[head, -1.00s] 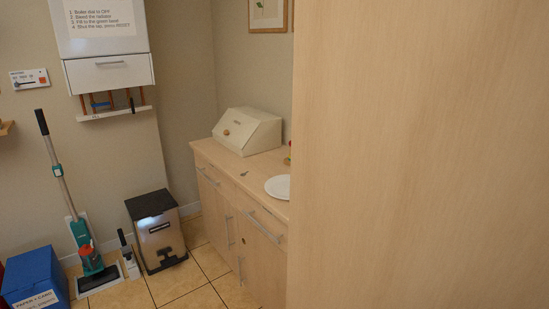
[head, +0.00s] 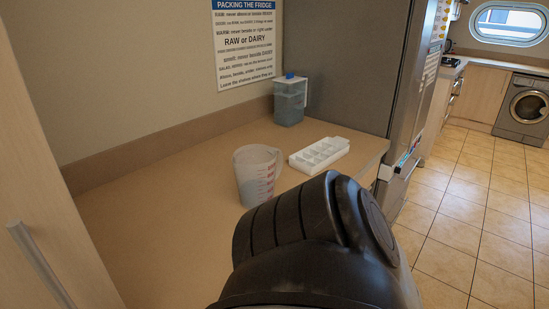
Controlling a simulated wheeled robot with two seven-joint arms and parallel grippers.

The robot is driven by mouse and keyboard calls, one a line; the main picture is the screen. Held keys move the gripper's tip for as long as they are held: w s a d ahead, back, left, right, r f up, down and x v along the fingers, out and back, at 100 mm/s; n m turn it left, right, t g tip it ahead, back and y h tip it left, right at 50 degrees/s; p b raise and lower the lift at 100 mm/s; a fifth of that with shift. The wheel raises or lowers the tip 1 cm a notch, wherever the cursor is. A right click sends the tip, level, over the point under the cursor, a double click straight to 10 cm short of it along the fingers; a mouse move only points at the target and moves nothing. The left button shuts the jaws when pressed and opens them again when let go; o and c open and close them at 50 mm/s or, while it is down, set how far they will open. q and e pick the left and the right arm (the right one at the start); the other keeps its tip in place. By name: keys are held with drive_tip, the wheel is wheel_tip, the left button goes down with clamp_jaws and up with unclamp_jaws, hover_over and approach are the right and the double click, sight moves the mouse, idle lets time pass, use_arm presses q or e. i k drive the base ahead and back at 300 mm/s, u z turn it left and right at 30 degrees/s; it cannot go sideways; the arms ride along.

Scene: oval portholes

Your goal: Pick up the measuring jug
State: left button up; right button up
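The measuring jug (head: 255,177) is a translucent cup with red markings and a handle on its right side. It stands upright on the wooden counter (head: 150,215), left of a white ice cube tray. A large dark part of my own arm fills the lower middle of the head view, in front of the jug's lower right and the counter. Neither of my grippers shows in the head view.
The white ice cube tray (head: 319,154) lies right of the jug. A tall grey fridge (head: 350,65) bounds the counter at the right. Tiled floor (head: 470,190) is open beyond. A cabinet door (head: 50,170) stands at left.

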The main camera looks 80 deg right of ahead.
sight(256, 173)
drive_tip(key=z, duration=2.65)
